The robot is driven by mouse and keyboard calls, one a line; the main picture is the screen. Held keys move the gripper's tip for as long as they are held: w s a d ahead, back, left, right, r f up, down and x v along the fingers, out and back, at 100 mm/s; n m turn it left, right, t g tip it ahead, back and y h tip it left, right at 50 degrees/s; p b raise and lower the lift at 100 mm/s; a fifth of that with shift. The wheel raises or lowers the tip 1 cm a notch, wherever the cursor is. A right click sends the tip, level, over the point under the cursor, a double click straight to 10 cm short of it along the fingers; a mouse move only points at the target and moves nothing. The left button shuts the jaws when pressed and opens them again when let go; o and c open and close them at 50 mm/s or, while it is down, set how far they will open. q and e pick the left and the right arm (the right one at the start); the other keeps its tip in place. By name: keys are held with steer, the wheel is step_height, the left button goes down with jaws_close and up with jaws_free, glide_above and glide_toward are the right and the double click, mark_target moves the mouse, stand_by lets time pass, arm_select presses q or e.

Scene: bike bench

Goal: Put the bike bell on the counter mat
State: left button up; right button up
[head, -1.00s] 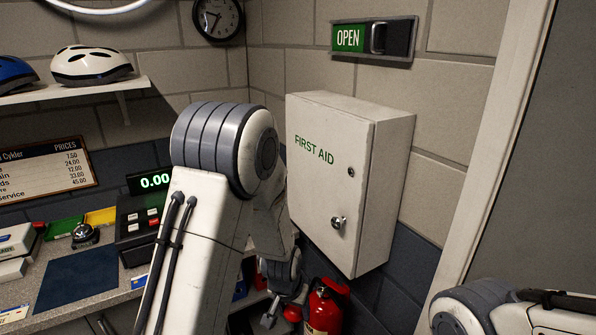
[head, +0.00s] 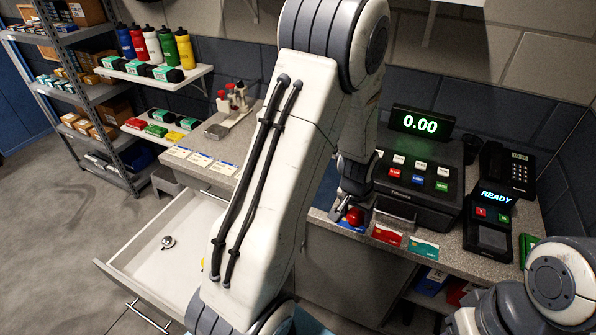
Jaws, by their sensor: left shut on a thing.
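My left gripper (head: 349,203) points down over the front of the counter, left of the cash register. It is shut on a small red rounded thing (head: 355,216), mostly hidden by the fingers; it may be the bike bell, but I cannot tell for sure. A sliver of the dark blue counter mat (head: 324,196) shows beside my left arm, which hides the rest of it. A small silver domed thing (head: 168,242) lies in the open drawer. Of my right arm only a link shows at the bottom right; its gripper is out of view.
The white drawer (head: 130,263) stands open at the left. The cash register (head: 420,180), card terminal (head: 488,222) and phone (head: 507,170) fill the right of the counter. Cards (head: 388,235) line its front edge. A shelf with bottles (head: 153,48) is behind.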

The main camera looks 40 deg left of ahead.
arm_select(q)
steer(key=s+a+r+n+b, duration=0.15)
steer(key=a+n+b, duration=0.25)
steer(key=a, duration=1.6)
arm_select(e)
step_height(320, 180, down, 4)
arm_select(q)
steer(key=shift+y, duration=0.4)
steer(key=w+f+p, duration=0.1)
steer(key=w+f, duration=0.1)
steer(key=w, duration=0.1)
steer(key=w+a+f+p, duration=0.1)
steer(key=w+f+p, duration=0.1)
steer(key=w, duration=0.2)
steer(key=w+f+p, duration=0.2)
steer(key=w, duration=0.2)
steer(key=shift+a+f, duration=0.15)
steer(key=shift+a, duration=0.15)
steer(key=shift+w+f, duration=0.15)
steer(key=shift+w, duration=0.05)
step_height(320, 180, down, 3)
steer(key=shift+f+p, duration=0.1)
steer(key=shift+p, duration=0.75)
steer(key=shift+f, duration=0.45)
arm_select(e)
step_height(320, 180, up, 6)
steer(key=shift+d, duration=0.25)
